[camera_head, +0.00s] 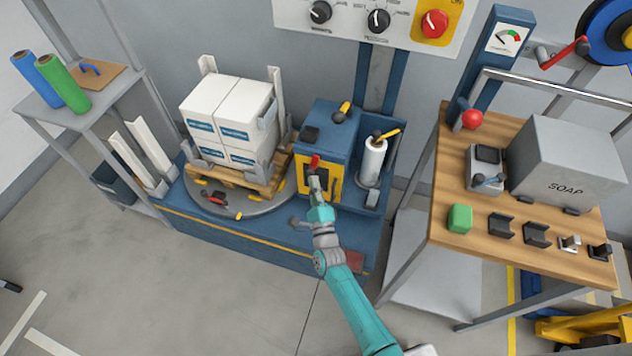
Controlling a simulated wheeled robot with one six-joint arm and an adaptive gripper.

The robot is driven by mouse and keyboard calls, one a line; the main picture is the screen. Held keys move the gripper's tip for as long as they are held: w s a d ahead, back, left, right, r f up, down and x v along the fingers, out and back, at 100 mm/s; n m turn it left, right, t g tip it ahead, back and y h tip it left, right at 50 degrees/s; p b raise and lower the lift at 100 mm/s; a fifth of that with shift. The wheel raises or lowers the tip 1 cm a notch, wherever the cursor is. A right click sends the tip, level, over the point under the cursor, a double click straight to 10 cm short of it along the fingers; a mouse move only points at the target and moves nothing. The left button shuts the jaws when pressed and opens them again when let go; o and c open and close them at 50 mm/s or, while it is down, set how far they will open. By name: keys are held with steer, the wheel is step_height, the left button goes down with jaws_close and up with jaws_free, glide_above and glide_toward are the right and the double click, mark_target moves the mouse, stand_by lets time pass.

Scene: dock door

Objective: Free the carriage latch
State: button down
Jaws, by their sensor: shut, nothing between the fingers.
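A blue carriage housing (340,136) with a yellow-edged front plate (334,185) and a dark opening stands at the foot of the blue mast. A small red lever (314,162) shows at the front plate's upper left. A yellow-tipped lever (345,108) sits on top of the housing. I cannot tell which of these is the carriage latch. My gripper (317,178) is shut and empty in front of the plate, just below the red lever. I cannot tell whether it touches the lever. My gripper and wrist hide part of the plate.
A white film roll (371,162) stands right of the housing. White boxes (226,118) on a wooden pallet (236,178) sit on the turntable (222,206) to the left. A control panel (370,18) hangs above. A wooden bench (450,180) stands right. The front floor is mostly clear.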

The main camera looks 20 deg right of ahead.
steer(key=w+a+m+h, duration=0.1)
steer(key=m+h, duration=0.2)
steer(key=m, duration=0.2)
steer(key=w+a+r+m+h, duration=0.1)
steer(key=a+m+h, duration=0.1)
steer(key=m+h, duration=0.2)
steer(key=w+a+r+m+h, duration=0.1)
steer(key=m+h, duration=0.3)
steer(key=m, duration=0.4)
steer(key=shift+w+a+g, duration=0.2)
steer(key=shift+a+g, duration=0.05)
steer(key=shift+g, duration=0.15)
steer(key=shift+a, duration=0.1)
stand_by(0.3)
